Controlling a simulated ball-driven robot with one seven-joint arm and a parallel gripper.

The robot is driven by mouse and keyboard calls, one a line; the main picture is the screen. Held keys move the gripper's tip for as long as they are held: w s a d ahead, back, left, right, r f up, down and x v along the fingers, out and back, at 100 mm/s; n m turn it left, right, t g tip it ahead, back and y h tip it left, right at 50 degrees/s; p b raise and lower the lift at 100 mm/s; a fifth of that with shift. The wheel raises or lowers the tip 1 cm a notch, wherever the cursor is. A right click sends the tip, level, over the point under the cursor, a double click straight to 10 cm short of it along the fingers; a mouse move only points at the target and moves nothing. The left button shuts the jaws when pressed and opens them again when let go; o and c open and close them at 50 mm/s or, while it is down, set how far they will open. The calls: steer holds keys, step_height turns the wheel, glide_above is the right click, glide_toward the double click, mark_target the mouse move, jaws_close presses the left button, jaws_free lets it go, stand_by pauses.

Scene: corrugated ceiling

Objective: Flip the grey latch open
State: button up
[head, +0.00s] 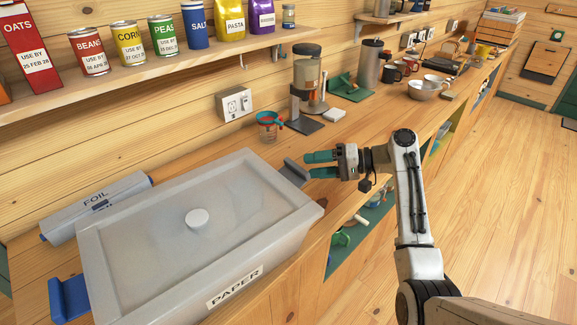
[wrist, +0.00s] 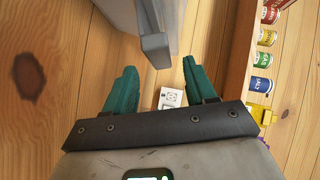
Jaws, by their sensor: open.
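The grey latch (head: 295,171) sits on the right end of a grey bin (head: 265,254) labelled PAPER, sticking out past its rim. In the wrist view the latch (wrist: 155,38) hangs at top centre, just ahead of the gap between my fingertips. My gripper (head: 311,165) is open and empty, its teal fingers pointing left at the latch. In the wrist view my gripper (wrist: 159,65) shows both fingers spread apart. I cannot tell whether a fingertip touches the latch. The bin's flat lid (head: 150,215) with a white knob is down. A blue latch (head: 70,299) is on the left end.
A foil box (head: 97,208) lies behind the bin. A measuring cup (head: 268,124) and a coffee grinder (head: 306,82) stand on the counter behind my gripper. A wall socket (head: 236,104) and a shelf of cans are behind. The floor on the right is clear.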

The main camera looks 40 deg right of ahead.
mark_target(292, 170)
steer(key=p+x, duration=0.1)
steer(key=x, duration=0.6)
